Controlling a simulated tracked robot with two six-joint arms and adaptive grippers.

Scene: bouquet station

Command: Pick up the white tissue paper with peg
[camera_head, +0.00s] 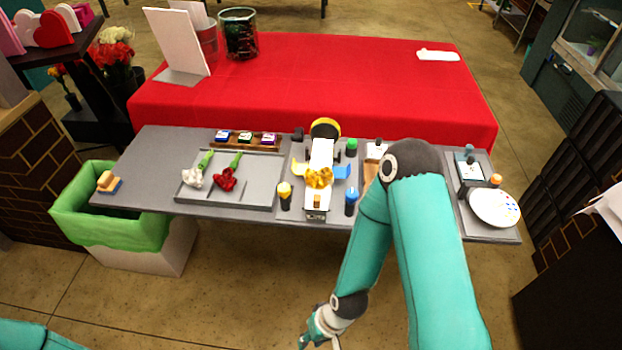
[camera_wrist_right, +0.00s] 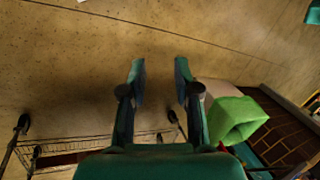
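Small white pieces lie on the grey worktop. One (camera_head: 375,150), with a dark spot at its top, sits on a wooden board just left of my right arm. Another (camera_head: 470,170), with a dark spot at its top, sits near the right end. I cannot tell for certain which is the tissue paper with peg. My right gripper (camera_head: 320,335) hangs low in front of the table, well away from both. The right wrist view shows its two fingers (camera_wrist_right: 160,75) apart with only floor between them. My left gripper is out of view.
The grey worktop (camera_head: 150,190) holds a tray (camera_head: 262,192) with a white and a red flower, a yellow bow (camera_head: 319,177), several bottles and a white plate (camera_head: 494,208). A green-lined bin (camera_head: 100,225) stands at left. A red table (camera_head: 300,100) is behind. The floor in front is clear.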

